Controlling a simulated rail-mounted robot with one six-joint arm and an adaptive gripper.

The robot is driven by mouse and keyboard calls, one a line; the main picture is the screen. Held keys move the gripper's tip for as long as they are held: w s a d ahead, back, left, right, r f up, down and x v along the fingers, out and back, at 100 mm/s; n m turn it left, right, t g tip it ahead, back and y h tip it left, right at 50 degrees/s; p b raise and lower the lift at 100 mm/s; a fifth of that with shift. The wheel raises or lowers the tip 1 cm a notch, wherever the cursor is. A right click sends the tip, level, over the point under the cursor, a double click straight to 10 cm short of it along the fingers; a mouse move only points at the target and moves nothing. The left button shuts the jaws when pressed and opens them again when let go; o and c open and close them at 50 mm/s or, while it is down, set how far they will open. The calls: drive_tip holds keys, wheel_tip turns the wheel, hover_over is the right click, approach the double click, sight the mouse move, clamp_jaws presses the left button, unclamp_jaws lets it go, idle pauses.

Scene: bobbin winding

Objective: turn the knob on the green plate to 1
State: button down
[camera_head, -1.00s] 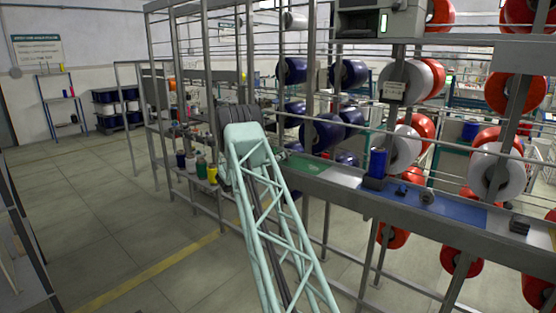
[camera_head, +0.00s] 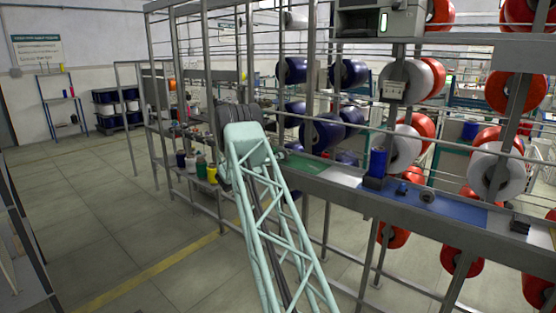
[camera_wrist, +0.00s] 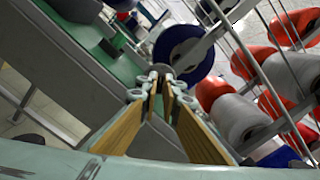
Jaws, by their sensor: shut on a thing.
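The green plate (camera_wrist: 78,32) lies on the grey bench, running from the top left towards the middle of the wrist view. It also shows in the head view (camera_head: 303,166), just right of my arm. My gripper (camera_wrist: 163,74) is at the far end of the green plate, its two yellow-padded fingers converging to a narrow gap. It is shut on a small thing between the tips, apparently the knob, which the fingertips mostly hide. I cannot read the knob's setting or any numbers. In the head view my own arm hides the gripper.
A blue mat (camera_head: 450,206) with small parts and a blue spool (camera_head: 377,163) sit on the bench to the right. Several coloured cones stand left of my arm, including a green one (camera_head: 201,168). Rails and posts with red, white and blue bobbins (camera_head: 322,134) rise behind.

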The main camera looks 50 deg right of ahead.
drive_tip(key=shift+w+f+n+p, duration=0.1)
drive_tip(key=shift+n+p, duration=0.2)
drive_tip(key=shift+n, duration=4.9)
drive_tip(key=c, duration=2.9)
unclamp_jaws()
drive_tip(key=shift+o, duration=0.2)
drive_tip(key=shift+a, duration=0.15)
drive_tip(key=a, duration=1.1)
drive_tip(key=shift+w+a, duration=0.35)
